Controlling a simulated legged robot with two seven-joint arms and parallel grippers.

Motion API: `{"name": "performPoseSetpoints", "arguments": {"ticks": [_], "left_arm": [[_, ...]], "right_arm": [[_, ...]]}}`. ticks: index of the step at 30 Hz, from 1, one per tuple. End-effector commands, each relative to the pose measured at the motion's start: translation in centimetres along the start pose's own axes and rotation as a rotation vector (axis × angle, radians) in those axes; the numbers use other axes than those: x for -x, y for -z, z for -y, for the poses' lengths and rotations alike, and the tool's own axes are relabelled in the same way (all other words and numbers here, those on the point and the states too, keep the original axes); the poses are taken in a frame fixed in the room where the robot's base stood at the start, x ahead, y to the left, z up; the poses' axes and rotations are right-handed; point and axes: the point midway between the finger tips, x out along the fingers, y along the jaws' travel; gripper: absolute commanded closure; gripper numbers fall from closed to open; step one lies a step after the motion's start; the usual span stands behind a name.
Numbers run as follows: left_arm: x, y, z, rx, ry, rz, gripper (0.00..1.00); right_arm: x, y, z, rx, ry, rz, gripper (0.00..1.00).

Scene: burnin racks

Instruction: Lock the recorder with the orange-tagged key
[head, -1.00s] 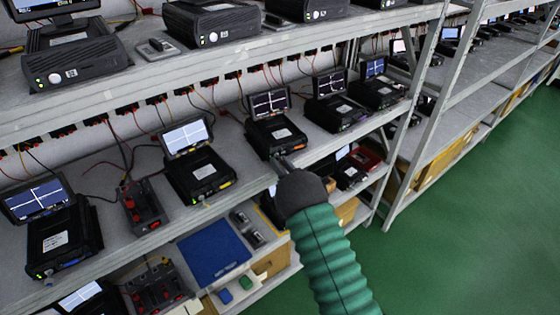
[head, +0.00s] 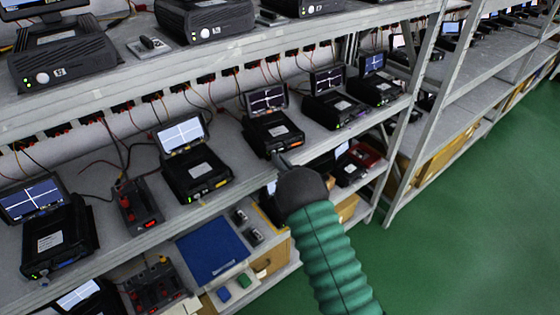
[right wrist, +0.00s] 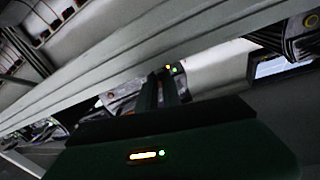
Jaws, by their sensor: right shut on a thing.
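A black recorder (head: 272,134) with a raised screen (head: 266,99) and an orange mark on its front stands on the middle shelf. My right gripper (head: 281,159) is at the lower front of this recorder, at the shelf edge; I cannot tell if it touches. The right wrist view shows its narrow fingers (right wrist: 166,88) shut, pointing at small green and yellow lights (right wrist: 171,68). What they hold is too small and dark to make out; no orange tag shows clearly. My left gripper is out of view.
More recorders stand along the same shelf, one with a bright screen (head: 184,134) to the left. The upper shelf (head: 110,95) hangs above them. A blue mat (head: 211,257) lies on the lower shelf. The green floor (head: 470,240) is clear at right.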

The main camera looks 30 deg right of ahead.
Motion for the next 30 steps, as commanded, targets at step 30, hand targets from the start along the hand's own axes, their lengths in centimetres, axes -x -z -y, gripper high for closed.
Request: {"name": "performPoseSetpoints", "arguments": {"ticks": [30], "left_arm": [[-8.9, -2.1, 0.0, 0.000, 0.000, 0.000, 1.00]], "right_arm": [[0.2, -0.6, -0.2, 0.811, -0.007, 0.005, 1.00]]}}
